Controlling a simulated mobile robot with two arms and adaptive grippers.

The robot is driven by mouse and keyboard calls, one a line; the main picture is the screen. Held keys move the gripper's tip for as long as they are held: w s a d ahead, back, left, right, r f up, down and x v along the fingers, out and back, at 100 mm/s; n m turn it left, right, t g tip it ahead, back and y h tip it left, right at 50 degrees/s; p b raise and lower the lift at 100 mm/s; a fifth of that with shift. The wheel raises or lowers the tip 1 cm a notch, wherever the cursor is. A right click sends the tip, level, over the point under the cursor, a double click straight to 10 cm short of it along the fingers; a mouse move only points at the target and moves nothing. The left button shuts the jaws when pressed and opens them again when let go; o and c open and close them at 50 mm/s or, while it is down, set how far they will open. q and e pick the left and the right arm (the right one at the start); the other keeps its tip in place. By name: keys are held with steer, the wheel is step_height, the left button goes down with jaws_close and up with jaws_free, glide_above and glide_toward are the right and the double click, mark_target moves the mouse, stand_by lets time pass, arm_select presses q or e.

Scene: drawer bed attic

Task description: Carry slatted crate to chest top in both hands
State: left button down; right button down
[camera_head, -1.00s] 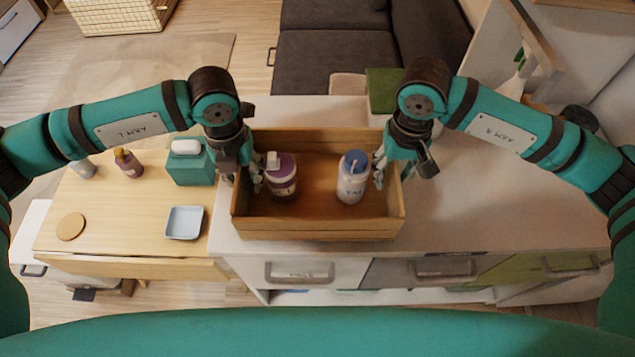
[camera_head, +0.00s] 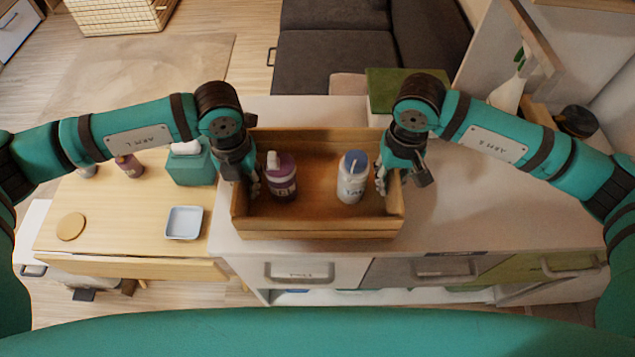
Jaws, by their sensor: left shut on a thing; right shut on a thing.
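The slatted crate (camera_head: 318,228) is a wooden box over the white chest top (camera_head: 460,205), near its left end. I cannot tell whether it rests on the top or hangs just above it. A purple bottle (camera_head: 282,180) and a white bottle with a blue cap (camera_head: 352,178) stand upright inside. My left gripper (camera_head: 250,185) is shut on the crate's left wall. My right gripper (camera_head: 383,180) is shut on its right wall. The fingertips are partly hidden by the hands and walls.
A wooden table (camera_head: 130,225) left of the chest holds a teal tissue box (camera_head: 190,165), a blue dish (camera_head: 184,222), a round coaster (camera_head: 71,226) and small bottles. A green box (camera_head: 385,88) stands at the chest's back. The chest top right of the crate is clear.

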arm_select(q)
steer(key=shift+r, duration=0.1)
arm_select(e)
steer(key=shift+r, duration=0.1)
stand_by(0.3)
